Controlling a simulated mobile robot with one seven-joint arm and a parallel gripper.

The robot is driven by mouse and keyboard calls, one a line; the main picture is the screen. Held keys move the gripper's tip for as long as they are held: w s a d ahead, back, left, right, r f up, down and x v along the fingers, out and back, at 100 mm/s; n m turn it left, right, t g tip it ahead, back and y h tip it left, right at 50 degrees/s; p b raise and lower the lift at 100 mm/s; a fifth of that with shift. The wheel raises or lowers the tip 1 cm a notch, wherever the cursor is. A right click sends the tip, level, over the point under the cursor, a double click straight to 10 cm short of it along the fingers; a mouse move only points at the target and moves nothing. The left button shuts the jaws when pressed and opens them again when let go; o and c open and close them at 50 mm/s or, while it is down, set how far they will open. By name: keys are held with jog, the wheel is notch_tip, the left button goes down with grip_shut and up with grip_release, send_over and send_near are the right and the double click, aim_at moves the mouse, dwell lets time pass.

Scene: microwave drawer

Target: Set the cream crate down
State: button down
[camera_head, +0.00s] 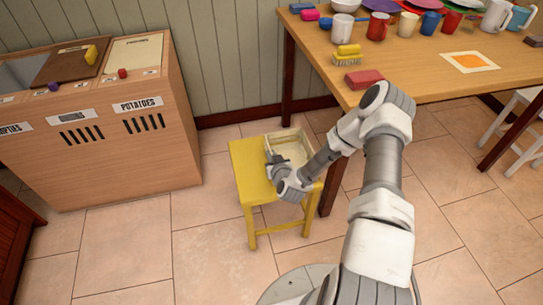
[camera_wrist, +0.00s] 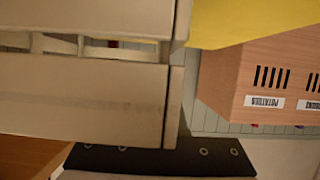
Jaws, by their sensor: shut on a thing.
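The cream crate (camera_head: 295,144) is over the back right part of the yellow stool (camera_head: 248,163) in the head view. My gripper (camera_head: 271,158) is shut on the crate's left side. The crate looks roughly level; I cannot tell whether its base touches the stool seat. In the wrist view, the crate's slatted wall (camera_wrist: 80,105) fills the left half at close range, and the yellow seat (camera_wrist: 245,20) shows at the upper right. My forearm and wrist hide the crate's front right part and some of the seat.
A wooden table (camera_head: 430,75) stands right of the stool, with mugs, plates, a brush (camera_head: 347,59) and a red block (camera_head: 364,79) on it. A wooden bin cabinet (camera_head: 100,130) stands to the left. Tiled floor (camera_head: 130,245) is clear in front. A white chair is at the far right.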

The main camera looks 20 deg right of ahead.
jog(key=shift+f, duration=0.2)
jog(key=c, duration=1)
grip_release()
jog(key=shift+r, duration=0.1)
